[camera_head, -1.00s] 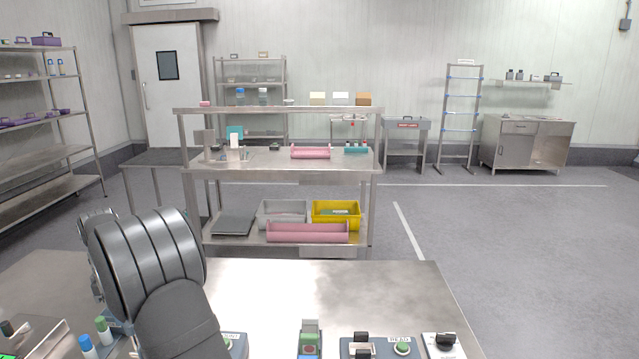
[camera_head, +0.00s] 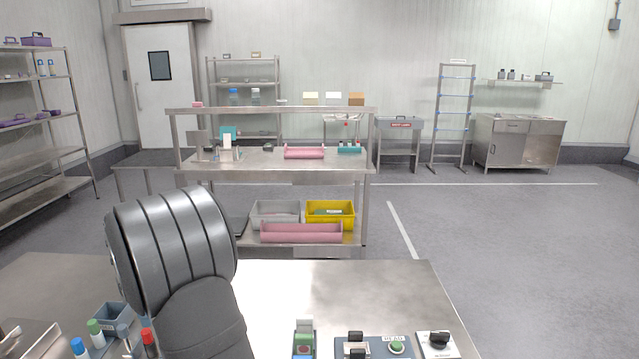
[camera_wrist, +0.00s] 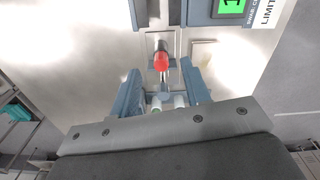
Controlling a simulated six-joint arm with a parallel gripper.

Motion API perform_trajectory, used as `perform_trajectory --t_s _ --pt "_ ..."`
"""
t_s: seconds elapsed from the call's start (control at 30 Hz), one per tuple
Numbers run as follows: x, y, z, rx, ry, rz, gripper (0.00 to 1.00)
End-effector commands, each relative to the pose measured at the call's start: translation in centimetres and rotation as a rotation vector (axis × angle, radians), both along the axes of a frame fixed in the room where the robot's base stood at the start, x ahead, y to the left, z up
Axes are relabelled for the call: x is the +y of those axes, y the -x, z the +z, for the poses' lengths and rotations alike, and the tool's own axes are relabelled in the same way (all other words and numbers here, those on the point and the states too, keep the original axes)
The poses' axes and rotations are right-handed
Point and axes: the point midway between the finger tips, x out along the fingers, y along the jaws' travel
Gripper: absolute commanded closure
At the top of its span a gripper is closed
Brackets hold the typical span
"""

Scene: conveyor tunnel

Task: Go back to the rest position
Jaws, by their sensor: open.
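My gripper (camera_wrist: 161,90) shows in the wrist view with its two blue-grey fingers apart. A red-tipped rod (camera_wrist: 161,58) shows in the gap between the fingers, over a steel surface; I cannot tell its depth, and no finger is seen closed on it. In the head view my dark grey arm fills the lower left, and the gripper itself is out of sight there.
A steel bench (camera_head: 370,285) lies in front, with a green-button device (camera_head: 303,340), a control box (camera_head: 372,347) and a black-knob box (camera_head: 438,345) along its near edge. A blue-grey holder (camera_head: 112,315) and coloured-cap tubes stand lower left. A green display (camera_wrist: 231,6) shows in the wrist view.

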Motion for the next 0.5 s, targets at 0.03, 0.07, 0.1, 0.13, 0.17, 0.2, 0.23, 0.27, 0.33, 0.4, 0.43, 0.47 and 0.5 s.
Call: perform_trajectory --t_s 0.03,0.07,0.1,0.13,0.17,0.2,0.23,0.27,0.33,0.4,0.43,0.47,0.5 --pt "0.0 0.0 1.2 -0.004 -0.003 0.0 0.57" --pt "0.0 0.0 1.8 -0.004 -0.003 0.0 0.57" --pt "0.1 0.0 2.5 -0.004 -0.003 0.0 0.57" --pt "0.0 0.0 3.1 -0.003 -0.002 0.0 0.57" --pt "0.1 0.0 3.7 -0.003 -0.003 0.0 0.57" --pt "0.0 0.0 4.5 -0.002 -0.001 0.0 0.57" --pt "0.1 0.0 5.1 -0.003 -0.003 0.0 0.57" --pt "0.1 0.0 5.8 -0.003 -0.003 0.0 0.57" --pt "0.1 0.0 7.2 -0.003 -0.003 0.0 0.57" --pt "0.1 0.0 8.5 -0.002 -0.001 0.0 0.57" --pt "0.1 0.0 9.1 -0.003 -0.003 0.0 0.57" --pt "0.1 0.0 9.7 -0.002 -0.001 0.0 0.57" --pt "0.1 0.0 10.5 -0.003 -0.002 0.0 0.57"
